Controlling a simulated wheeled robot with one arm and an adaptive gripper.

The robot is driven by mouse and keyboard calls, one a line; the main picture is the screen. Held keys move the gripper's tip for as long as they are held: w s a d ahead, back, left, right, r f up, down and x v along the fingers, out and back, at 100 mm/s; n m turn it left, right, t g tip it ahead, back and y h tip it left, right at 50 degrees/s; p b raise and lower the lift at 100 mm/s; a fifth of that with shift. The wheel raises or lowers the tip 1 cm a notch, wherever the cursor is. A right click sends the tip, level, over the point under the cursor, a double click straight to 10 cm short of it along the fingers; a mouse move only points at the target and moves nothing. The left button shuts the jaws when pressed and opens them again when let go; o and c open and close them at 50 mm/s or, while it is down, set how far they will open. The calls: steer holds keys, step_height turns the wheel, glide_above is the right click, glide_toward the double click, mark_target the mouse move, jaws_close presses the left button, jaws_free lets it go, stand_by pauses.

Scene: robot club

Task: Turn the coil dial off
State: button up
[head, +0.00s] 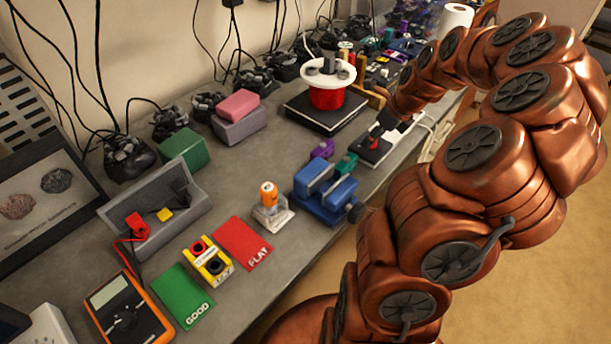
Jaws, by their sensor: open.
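A red wound coil (327,97) with a white top disk stands on a black base (318,118) toward the back of the bench. A low black-and-white unit (372,157) with a small red part (373,143) sits to its right, near the bench's front edge. I cannot tell for certain which part is the coil dial or how it is set. My copper-coloured arm arches over from the right. My gripper (386,119) shows small and dark at its end, open, just above the black-and-white unit. Its fingertips are hard to make out, and contact cannot be told.
A blue vise (325,190), an orange-topped bottle (268,194) and purple and green pieces stand nearer along the front edge. A red card (243,243), a green card (184,296) and a multimeter (128,312) lie in front. Black cables hang along the wall.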

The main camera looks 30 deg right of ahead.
steer(key=a+b+v, duration=0.1)
steer(key=b+v, duration=0.1)
steer(key=v, duration=0.6)
steer(key=s+a+r+n+g, duration=0.1)
steer(key=a+n, duration=0.4)
steer(key=a, duration=0.2)
steer(key=a+r+n+g+p, duration=0.1)
steer(key=a+n, duration=0.5)
steer(key=a, duration=0.1)
steer(key=s+a+r+n+g+p, duration=0.1)
steer(key=a+n, duration=0.4)
steer(key=a, duration=0.3)
steer(key=shift+s+a+r+y, duration=0.1)
steer(key=shift+s+a+y, duration=0.05)
steer(key=shift+s+y, duration=0.2)
steer(key=s+a+n+g, duration=0.1)
steer(key=s+a+n, duration=0.4)
steer(key=a+n, duration=0.1)
steer(key=shift+s+n+p, duration=0.35)
steer(key=shift+n+p, duration=0.05)
steer(key=shift+p, duration=0.05)
